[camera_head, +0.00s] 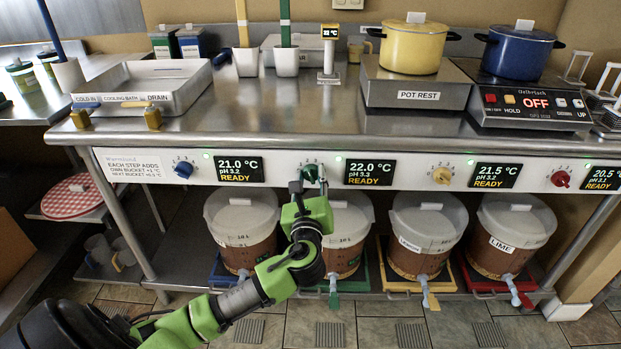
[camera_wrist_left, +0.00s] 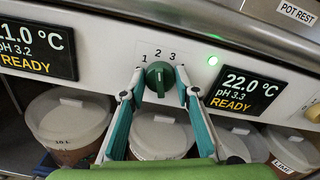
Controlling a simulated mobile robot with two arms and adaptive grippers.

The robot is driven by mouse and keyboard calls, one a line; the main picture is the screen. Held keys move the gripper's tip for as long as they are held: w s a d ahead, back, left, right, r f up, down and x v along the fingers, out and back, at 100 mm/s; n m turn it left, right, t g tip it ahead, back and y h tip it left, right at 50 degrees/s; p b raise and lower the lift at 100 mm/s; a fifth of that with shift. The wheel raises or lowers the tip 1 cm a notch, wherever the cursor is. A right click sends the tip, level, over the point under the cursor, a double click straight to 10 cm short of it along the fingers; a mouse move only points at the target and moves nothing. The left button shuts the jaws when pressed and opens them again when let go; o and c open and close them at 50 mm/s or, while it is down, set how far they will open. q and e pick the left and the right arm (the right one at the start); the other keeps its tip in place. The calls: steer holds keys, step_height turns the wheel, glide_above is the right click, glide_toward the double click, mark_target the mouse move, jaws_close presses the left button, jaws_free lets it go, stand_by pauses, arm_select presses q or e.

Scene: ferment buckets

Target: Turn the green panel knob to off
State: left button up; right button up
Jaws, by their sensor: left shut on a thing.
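The green panel knob (camera_head: 311,172) is on the white control panel, left of a 22.0 °C display (camera_head: 369,172) that reads READY. In the left wrist view the knob (camera_wrist_left: 159,78) sits below the numerals 1, 2 and 3, with its ridge roughly upright. My left gripper (camera_head: 308,184) is at the panel, and in the left wrist view its two fingers (camera_wrist_left: 158,88) stand on either side of the knob, shut on it. The knob's lower scale and any off mark are not readable. My right gripper is not in view.
A blue knob (camera_head: 183,168), a yellow knob (camera_head: 442,175) and a red knob (camera_head: 561,179) are on the same panel. A green light (camera_wrist_left: 212,60) glows beside the green knob. Lidded buckets (camera_head: 428,235) stand below, close under the panel. The steel counter (camera_head: 290,110) overhangs above.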

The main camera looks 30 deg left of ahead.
arm_select(q)
steer(key=shift+o, duration=0.2)
steer(key=shift+n, duration=0.3)
steer(key=shift+n+p, duration=0.3)
steer(key=shift+n, duration=0.6)
steer(key=n, duration=0.2)
steer(key=shift+s+f+n, duration=0.1)
steer(key=shift+n, duration=0.2)
steer(key=n, duration=0.2)
steer(key=shift+a+n, duration=0.1)
steer(key=shift+n, duration=0.3)
steer(key=shift+f+n, duration=0.1)
steer(key=shift+n, duration=1.3)
steer(key=shift+n+b, duration=0.4)
steer(key=shift+n, duration=1.6)
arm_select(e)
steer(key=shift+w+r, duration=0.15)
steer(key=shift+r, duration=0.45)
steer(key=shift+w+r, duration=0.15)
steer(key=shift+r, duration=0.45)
